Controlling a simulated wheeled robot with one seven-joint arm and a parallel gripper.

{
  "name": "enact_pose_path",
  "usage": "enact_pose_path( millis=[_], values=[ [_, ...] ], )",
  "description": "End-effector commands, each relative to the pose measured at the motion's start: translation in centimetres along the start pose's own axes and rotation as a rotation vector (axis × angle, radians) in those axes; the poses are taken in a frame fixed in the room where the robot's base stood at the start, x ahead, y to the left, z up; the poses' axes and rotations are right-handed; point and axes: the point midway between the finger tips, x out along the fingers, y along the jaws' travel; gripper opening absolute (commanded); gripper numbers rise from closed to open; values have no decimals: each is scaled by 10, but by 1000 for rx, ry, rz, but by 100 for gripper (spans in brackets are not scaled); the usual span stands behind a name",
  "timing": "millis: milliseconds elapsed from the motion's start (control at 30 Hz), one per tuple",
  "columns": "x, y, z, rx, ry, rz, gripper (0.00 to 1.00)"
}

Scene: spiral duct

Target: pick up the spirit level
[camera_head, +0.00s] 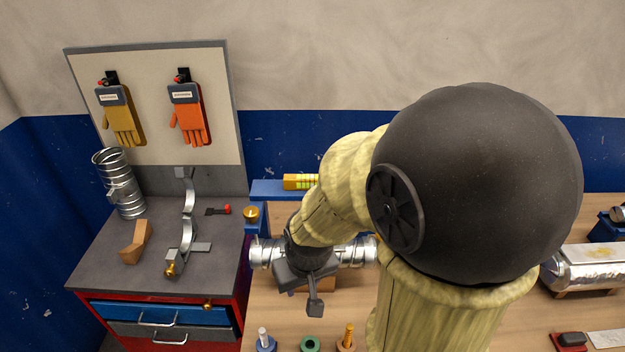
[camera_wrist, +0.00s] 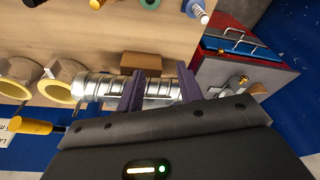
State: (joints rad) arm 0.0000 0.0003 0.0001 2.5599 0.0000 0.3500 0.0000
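A yellow bar with a bright yellow-green window, which looks like the spirit level (camera_head: 300,182), lies on the blue ledge at the back of the bench. My arm hides its right end. I cannot make it out surely in the wrist view. My gripper (camera_head: 314,300) is in front of the ledge and nearer the camera than the bar, apart from it. In the wrist view my gripper (camera_wrist: 160,72) has its two fingers spread, with nothing visibly held. A ribbed silver duct (camera_wrist: 105,87) shows behind and between the fingers; I cannot tell whether they touch it.
The blue ledge (camera_head: 268,189) runs along the wall. A tan block (camera_wrist: 141,64) lies beside the duct. Several small fittings stand at the bench front, including a green ring (camera_head: 311,344). A grey-topped cabinet (camera_head: 205,268) stands left. A foil-wrapped cylinder (camera_head: 590,266) lies at right.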

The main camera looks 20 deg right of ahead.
Motion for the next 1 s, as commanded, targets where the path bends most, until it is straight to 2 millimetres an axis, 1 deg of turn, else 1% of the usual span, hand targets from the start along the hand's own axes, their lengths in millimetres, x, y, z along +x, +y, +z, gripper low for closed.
enact_pose_path(
  millis=[33, 67, 100, 133, 233, 333, 467, 500, 567, 600, 667, 800, 1000],
  values=[
    [0, 0, 0, 0, 0, 0, 36],
    [0, 0, 0, 0, 0, 0, 40],
    [0, 0, 0, -1, 0, 0, 48],
    [0, 0, -1, -3, 0, 0, 51],
    [-3, 1, -11, -27, -3, 2, 51],
    [-8, 6, -33, -81, -14, 6, 51],
    [-19, 10, -76, -213, -36, 8, 51],
    [-24, 12, -91, -259, -45, 8, 51],
    [-30, 15, -112, -332, -60, 7, 51],
    [-35, 18, -126, -378, -70, 6, 51],
    [-42, 22, -146, -447, -83, 2, 51],
    [-61, 36, -190, -601, -115, -8, 51],
    [-90, 62, -242, -804, -156, -36, 51]
  ],
)
